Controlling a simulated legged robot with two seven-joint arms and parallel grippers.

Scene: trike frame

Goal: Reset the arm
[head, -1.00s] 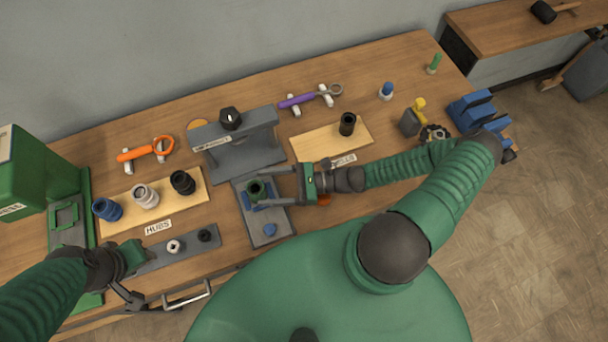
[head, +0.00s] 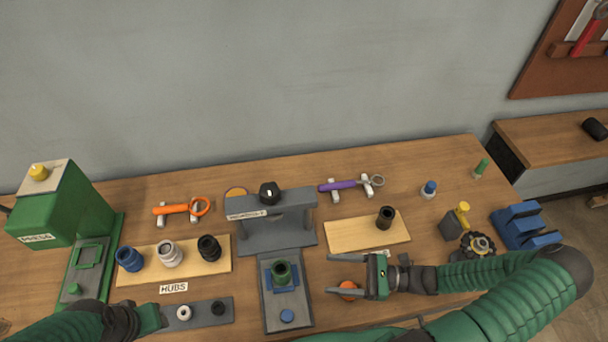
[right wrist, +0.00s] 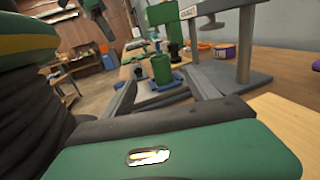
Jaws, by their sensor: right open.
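My right gripper (head: 332,276) is open and empty above the table, to the right of the grey fixture plate (head: 270,310). A green hub (head: 282,274) stands upright in the blue holder on that plate, apart from my fingers. In the right wrist view my two fingers (right wrist: 160,100) spread apart, with the green hub (right wrist: 161,70) beyond them. My left arm (head: 85,325) comes in at the lower left; its fingertips are cut off or hidden at the bottom edge, so its opening does not show.
A grey arch stand (head: 275,232) is behind the plate. A green press (head: 65,215) is at the left. A board with blue, white and black hubs (head: 140,272) is left of centre. A pale board (head: 345,236) holds a black sleeve. Blue blocks (head: 525,228) stand far right.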

